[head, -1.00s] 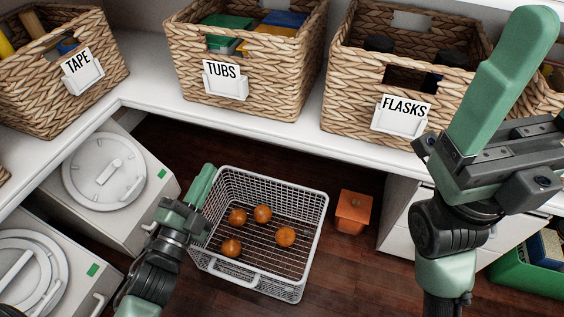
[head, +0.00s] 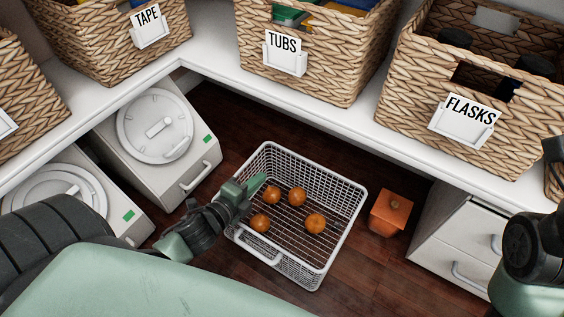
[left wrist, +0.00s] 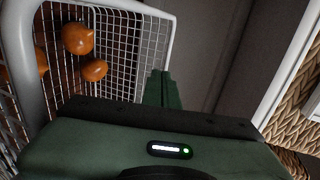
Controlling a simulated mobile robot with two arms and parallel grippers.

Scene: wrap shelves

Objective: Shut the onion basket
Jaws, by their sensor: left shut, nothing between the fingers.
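The onion basket (head: 336,243) is a white wire basket low on the dark floor, in front of the recess under the counter. Several orange-brown onions (head: 315,223) lie in it. A handle (head: 256,254) shows on its front side. My left gripper (head: 258,183) is shut and empty at the basket's left rim; I cannot tell whether it touches. In the left wrist view its green fingers (left wrist: 162,90) are together, beside the basket's wire wall (left wrist: 118,50). Part of my right arm shows at the right edge of the head view; its fingers are out of frame.
White appliances with round doors (head: 155,125) stand left of the basket. An orange lidded pot (head: 389,212) and a white drawer unit (head: 468,235) are to its right. A white counter (head: 215,72) with woven baskets (head: 312,80) runs above.

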